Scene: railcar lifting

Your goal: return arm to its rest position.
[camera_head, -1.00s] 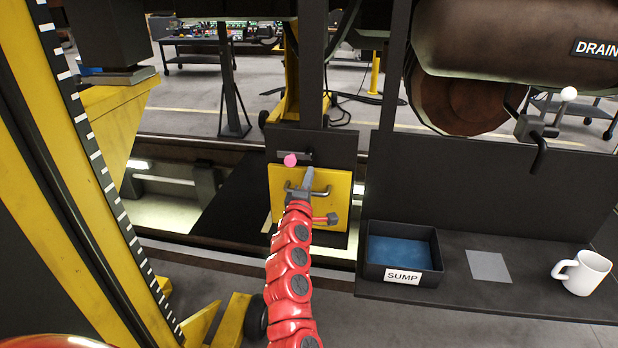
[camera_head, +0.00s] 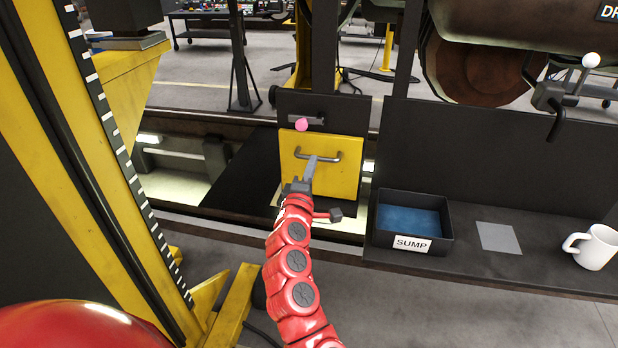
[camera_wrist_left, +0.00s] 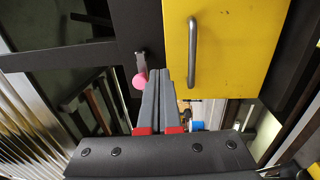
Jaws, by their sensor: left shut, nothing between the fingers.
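My left gripper (camera_head: 312,160) is shut and empty, at the end of my red arm. In the head view its fingertips overlap the metal handle (camera_head: 330,156) on the yellow panel (camera_head: 345,180). In the left wrist view the closed fingers (camera_wrist_left: 160,75) lie beside the handle (camera_wrist_left: 193,50), apart from it in the picture, with the yellow panel (camera_wrist_left: 235,50) to the right. A pink knob (camera_head: 301,124) on a dark latch sits above the panel; it also shows left of the fingers in the wrist view (camera_wrist_left: 139,80). My right gripper is not in view.
A yellow lifting column (camera_head: 85,190) rises at left.

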